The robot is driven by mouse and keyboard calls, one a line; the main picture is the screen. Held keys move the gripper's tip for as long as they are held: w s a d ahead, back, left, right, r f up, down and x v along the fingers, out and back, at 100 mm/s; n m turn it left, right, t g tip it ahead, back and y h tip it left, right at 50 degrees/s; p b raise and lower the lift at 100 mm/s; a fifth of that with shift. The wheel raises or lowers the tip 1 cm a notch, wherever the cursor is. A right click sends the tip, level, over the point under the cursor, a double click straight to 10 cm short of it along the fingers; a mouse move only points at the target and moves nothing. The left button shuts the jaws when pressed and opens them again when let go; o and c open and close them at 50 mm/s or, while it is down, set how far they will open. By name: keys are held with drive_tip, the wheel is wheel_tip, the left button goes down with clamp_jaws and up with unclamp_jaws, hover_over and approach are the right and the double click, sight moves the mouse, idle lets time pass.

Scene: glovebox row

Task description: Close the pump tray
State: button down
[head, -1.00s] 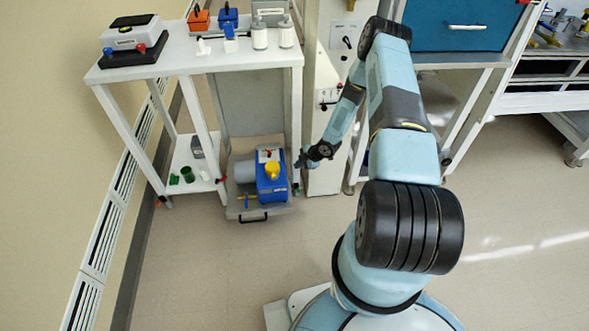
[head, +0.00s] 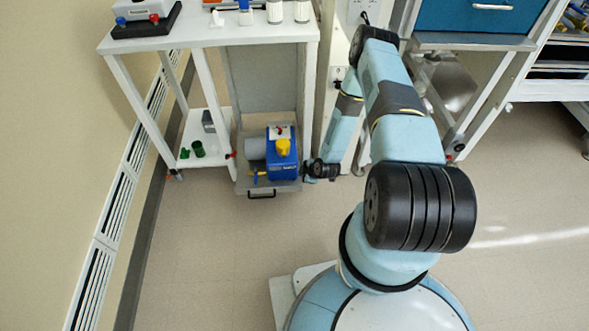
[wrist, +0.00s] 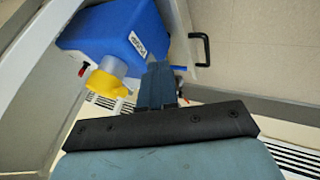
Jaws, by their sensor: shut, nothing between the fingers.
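The pump tray (head: 287,187) is a grey tray low in the white bench's right bay, with a black bar handle (head: 261,195) on its front. It sticks out past the bench front. A blue pump (head: 283,166) with a yellow cap and a grey motor stands on it. My gripper (head: 307,172) is just right of the pump, near the tray's front right corner. In the wrist view my gripper (wrist: 160,72) is shut and empty, its fingers overlapping the pump's lower edge. The handle (wrist: 203,48) is beyond them. I cannot tell whether the fingers touch the tray.
The white bench (head: 210,40) has a lower shelf with green cups (head: 197,149) left of the tray. A pale post (head: 335,75) stands right of the bay, close to my arm. The floor (head: 215,245) before the tray is clear.

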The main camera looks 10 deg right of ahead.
sight(293, 153)
drive_tip(key=shift+w+a+f, duration=0.35)
drive_tip(key=shift+w+f, duration=0.75)
drive_tip(key=shift+w, duration=0.3)
drive_tip(key=shift+w+a+f, duration=0.3)
drive_tip(key=shift+w+f, duration=0.85)
drive_tip(key=shift+w, duration=0.2)
drive_tip(key=shift+w+a+f, duration=0.35)
drive_tip(key=shift+w+f, duration=0.75)
drive_tip(key=shift+w, duration=0.3)
drive_tip(key=w, duration=0.3)
drive_tip(key=w+d, duration=0.1)
drive_tip(key=w, duration=0.5)
drive_tip(key=shift+w+d, duration=0.25)
drive_tip(key=shift+w, duration=0.05)
